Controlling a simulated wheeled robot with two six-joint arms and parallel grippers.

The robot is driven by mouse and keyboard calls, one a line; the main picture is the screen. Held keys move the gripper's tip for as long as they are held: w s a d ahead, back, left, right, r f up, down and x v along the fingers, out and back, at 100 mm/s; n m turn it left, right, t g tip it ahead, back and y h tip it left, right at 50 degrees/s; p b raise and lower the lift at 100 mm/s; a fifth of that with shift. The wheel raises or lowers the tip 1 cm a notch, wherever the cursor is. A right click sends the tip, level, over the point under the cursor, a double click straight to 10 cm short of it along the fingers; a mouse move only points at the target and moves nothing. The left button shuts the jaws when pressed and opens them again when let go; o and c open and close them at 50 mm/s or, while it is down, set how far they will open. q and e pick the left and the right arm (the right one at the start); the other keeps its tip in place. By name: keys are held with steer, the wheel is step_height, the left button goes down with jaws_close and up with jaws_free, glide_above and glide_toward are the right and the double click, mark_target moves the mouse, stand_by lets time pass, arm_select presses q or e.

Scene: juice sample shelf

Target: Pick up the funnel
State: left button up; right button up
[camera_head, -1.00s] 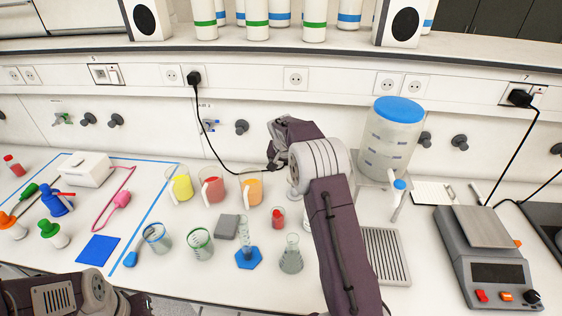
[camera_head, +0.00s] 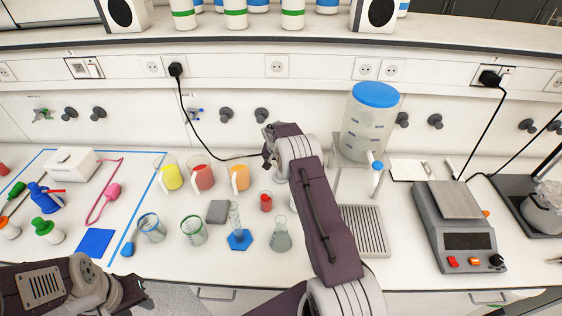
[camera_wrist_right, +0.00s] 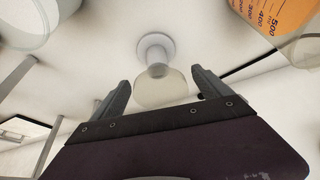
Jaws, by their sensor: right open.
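My right gripper (camera_wrist_right: 160,82) is open in the right wrist view. A pale translucent funnel-like piece (camera_wrist_right: 160,92) shows between its fingers, with no clear contact. A round white piece (camera_wrist_right: 155,43) lies just beyond it; I cannot tell whether both are one object. In the head view my right gripper (camera_head: 268,147) is small, above the back of the bench, and my forearm hides the spot below it. My left gripper (camera_head: 138,296) is low at the left, dark and partly cut off; its jaws cannot be read.
An orange beaker (camera_head: 239,178) stands close to the right gripper, with red (camera_head: 203,177) and yellow (camera_head: 170,176) ones beside it. A large blue-lidded tank (camera_head: 370,122) stands right of my arm. Several small vessels and a blue-based cylinder (camera_head: 239,240) stand in front.

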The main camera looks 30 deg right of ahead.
steer(key=shift+w+d+f, duration=0.2)
steer(key=shift+f, duration=0.4)
steer(key=shift+w+d+f, duration=0.15)
steer(key=shift+w+f, duration=0.05)
steer(key=shift+f, duration=0.15)
steer(key=shift+s+r, duration=0.15)
steer(key=c, duration=1.4)
steer(key=shift+c, duration=0.2)
steer(key=shift+r, duration=0.3)
steer(key=r, duration=0.1)
steer(key=r+b, duration=0.2)
steer(key=shift+s+d+r, duration=0.15)
steer(key=shift+s+r, duration=0.2)
steer(key=shift+r, duration=0.05)
steer(key=s+d+r+b, duration=0.3)
steer(key=s+r, duration=0.3)
steer(key=s, duration=0.4)
steer(key=shift+d+r, duration=0.3)
steer(key=shift+d, duration=0.1)
